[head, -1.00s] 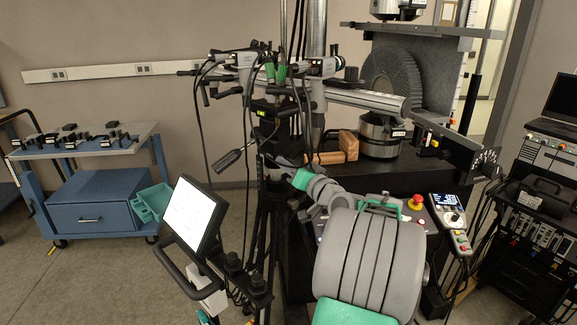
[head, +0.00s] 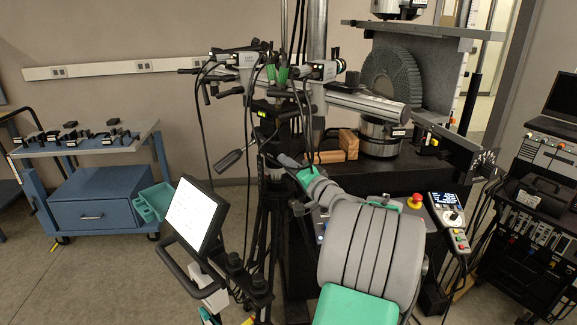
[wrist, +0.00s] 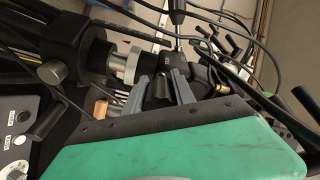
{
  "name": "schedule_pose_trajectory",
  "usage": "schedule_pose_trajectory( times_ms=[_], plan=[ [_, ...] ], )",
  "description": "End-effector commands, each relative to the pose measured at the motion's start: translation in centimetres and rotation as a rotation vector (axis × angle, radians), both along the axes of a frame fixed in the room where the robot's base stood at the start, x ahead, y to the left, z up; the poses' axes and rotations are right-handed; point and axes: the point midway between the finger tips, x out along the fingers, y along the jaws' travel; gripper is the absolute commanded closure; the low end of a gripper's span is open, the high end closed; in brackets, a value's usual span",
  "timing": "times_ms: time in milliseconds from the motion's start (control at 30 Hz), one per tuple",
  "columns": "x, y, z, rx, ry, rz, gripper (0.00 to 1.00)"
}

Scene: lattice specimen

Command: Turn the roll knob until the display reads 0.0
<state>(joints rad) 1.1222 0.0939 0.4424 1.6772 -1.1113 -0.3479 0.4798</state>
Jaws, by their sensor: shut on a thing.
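In the wrist view my gripper (wrist: 161,91) has its two grey fingers closed on either side of a dark knob (wrist: 160,84), likely the roll knob, on the tripod-mounted head. In the head view my gripper (head: 287,160) is small and partly hidden at the tripod head, with its grip unclear there. A tilted screen (head: 195,214) with a white face stands at lower left; its reading is too small to make out.
Black cables hang around the camera bar (head: 345,98) and tripod, close to my gripper. A test machine with a grey ribbed disc (head: 391,75) stands behind. A control box (head: 446,209) is at right. A blue cart (head: 91,213) stands at left, with open floor before it.

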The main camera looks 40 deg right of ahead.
Motion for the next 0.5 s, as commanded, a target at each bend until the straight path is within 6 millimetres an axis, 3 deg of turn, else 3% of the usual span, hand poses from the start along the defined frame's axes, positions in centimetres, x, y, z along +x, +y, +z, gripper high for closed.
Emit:
schedule_pose_trajectory(
  times_ms=[200, 233, 500],
  plan=[
    [0.01, -0.02, 0.05, -0.002, -0.001, 0.000, 1.00],
    [0.01, -0.02, 0.05, -0.002, -0.001, 0.000, 0.69],
    [-0.01, -0.03, 0.03, -0.002, 0.000, -0.001, 0.47]
  ],
)
